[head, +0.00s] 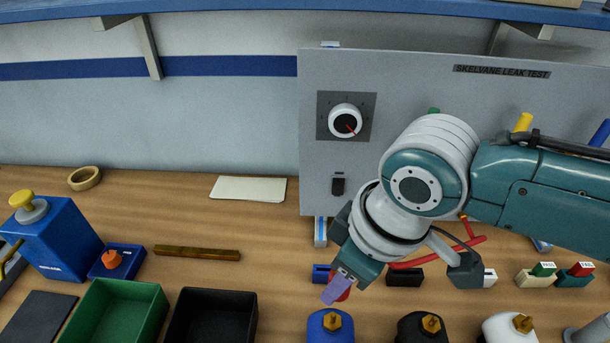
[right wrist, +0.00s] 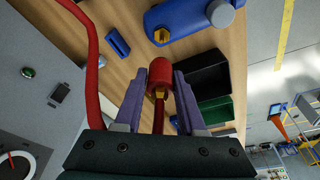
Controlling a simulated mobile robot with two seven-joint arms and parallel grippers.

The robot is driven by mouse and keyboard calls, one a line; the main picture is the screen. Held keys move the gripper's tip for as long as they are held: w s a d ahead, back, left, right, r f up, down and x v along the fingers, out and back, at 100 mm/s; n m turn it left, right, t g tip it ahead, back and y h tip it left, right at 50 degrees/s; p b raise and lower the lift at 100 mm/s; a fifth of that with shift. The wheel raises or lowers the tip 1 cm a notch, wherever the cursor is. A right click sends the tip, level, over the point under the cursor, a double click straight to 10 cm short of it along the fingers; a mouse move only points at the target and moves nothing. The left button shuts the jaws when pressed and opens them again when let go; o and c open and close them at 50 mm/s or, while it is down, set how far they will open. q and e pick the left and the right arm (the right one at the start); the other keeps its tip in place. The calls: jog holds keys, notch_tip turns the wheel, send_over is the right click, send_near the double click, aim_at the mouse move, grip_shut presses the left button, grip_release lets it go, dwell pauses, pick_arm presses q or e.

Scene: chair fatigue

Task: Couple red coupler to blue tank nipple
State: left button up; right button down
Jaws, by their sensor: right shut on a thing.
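My right gripper (head: 336,290) points down and is shut on the red coupler (head: 345,293). The coupler is mostly hidden behind the purple fingers in the head view. In the right wrist view the red coupler (right wrist: 160,72) sits between the two purple fingers, with its red hose (right wrist: 159,115) running back toward the wrist. The blue tank (head: 318,330) stands at the bottom edge, with a brass nipple (head: 332,322) on top. In the right wrist view the blue tank (right wrist: 190,20) and its nipple (right wrist: 161,36) lie beyond the coupler, apart from it. My left gripper is not in view.
A black tank (head: 408,330) and a white tank (head: 497,330) stand right of the blue one. A grey leak test panel (head: 315,110) stands behind. Black (head: 245,296) and green (head: 148,293) bins lie left. A blue holder (head: 320,273) sits beside the gripper.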

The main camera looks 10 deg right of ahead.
jog(key=shift+s+d+b+x, duration=0.15)
jog(key=shift+b+x, duration=0.65)
jog(key=shift+x, duration=0.15)
jog(key=shift+s+d+b+x, duration=0.15)
jog(key=shift+s+b+x, duration=0.05)
jog(key=shift+b+x, duration=0.7)
jog(key=shift+s+d+b+x, duration=0.15)
jog(key=shift+b+x, duration=0.6)
jog(key=shift+x, duration=0.2)
jog(key=shift+f, duration=0.25)
jog(key=shift+a, duration=0.1)
jog(key=shift+r+p, duration=0.1)
jog(key=shift+p, duration=0.45)
jog(key=shift+f+b, duration=0.3)
jog(key=shift+f, duration=0.1)
jog(key=shift+b+x, duration=0.9)
jog(key=shift+x, duration=0.2)
jog(key=shift+c, duration=2.1)
grip_release()
jog(key=shift+s+d, duration=0.15)
jog(key=shift+d, duration=0.05)
